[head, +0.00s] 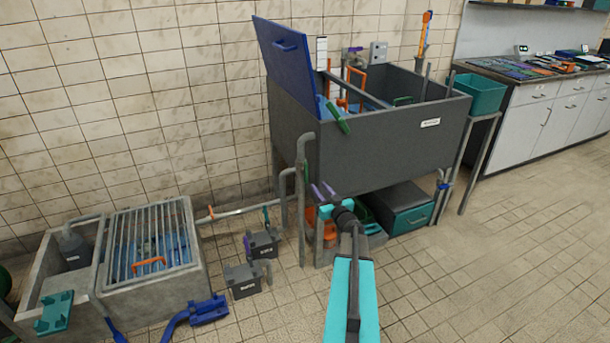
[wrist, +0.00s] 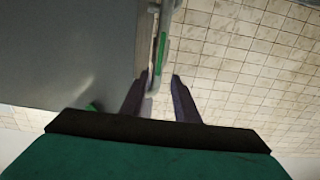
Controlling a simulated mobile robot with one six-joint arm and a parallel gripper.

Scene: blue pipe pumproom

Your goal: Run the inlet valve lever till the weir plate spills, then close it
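My gripper (head: 321,189) is raised at the front left corner of the grey tank (head: 390,155), close to the pipe there. Its two dark purple fingers are apart with nothing between them; they also show in the wrist view (wrist: 160,90). Beyond the fingertips in the wrist view is a slim green lever (wrist: 162,52) on a pale pipe; contact is not visible. A small green piece on the pipe shows in the head view (head: 306,173). A bigger green handle (head: 337,115) leans over the tank's rim. No label marks the inlet valve. The weir plate cannot be told apart inside the tank.
A blue lid (head: 284,66) stands open on the tank. A grated trough (head: 150,250) with blue water lies at left. Two dark labelled boxes (head: 244,281) and a blue pipe piece (head: 200,312) are on the floor. The tiled floor at right (head: 500,260) is clear.

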